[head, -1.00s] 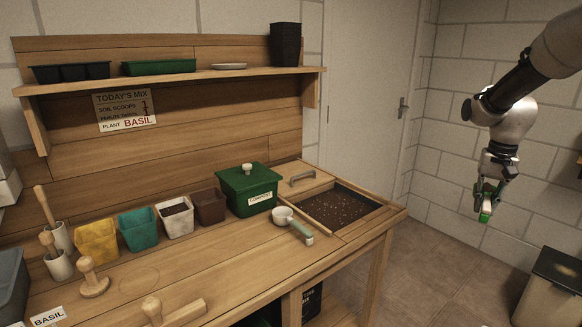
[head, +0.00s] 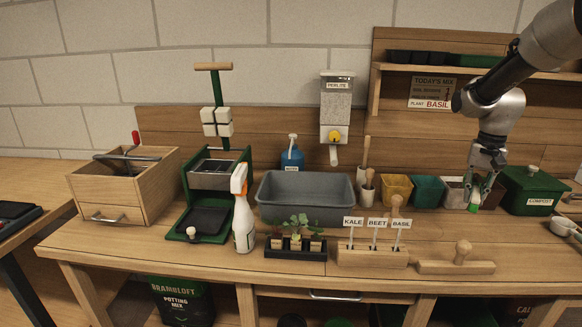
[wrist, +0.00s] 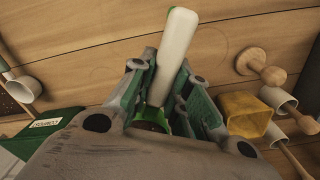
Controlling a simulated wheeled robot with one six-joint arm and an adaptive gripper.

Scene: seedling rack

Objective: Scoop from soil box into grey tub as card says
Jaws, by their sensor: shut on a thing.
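My gripper (head: 476,203) hangs over the back of the bench, in front of the row of pots and beside the compost box. It is shut on a white and green thing (wrist: 178,50); its green end (head: 473,208) shows below the fingers, and I cannot tell what it is. The grey tub (head: 274,208) stands mid-bench, left of my gripper. The scoop (head: 563,226) is at the right edge, only partly in view. The card (head: 433,92) hangs on the back board; BASIL is readable, the smaller lines are unclear. The soil box is out of view.
The green compost box (head: 522,186) is close right of my gripper. A spray bottle (head: 243,215), seedling tray (head: 295,247) and label holder (head: 372,257) stand before the tub. The perlite dispenser (head: 337,105) is behind it. A yellow pot (wrist: 246,114) shows in the wrist view.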

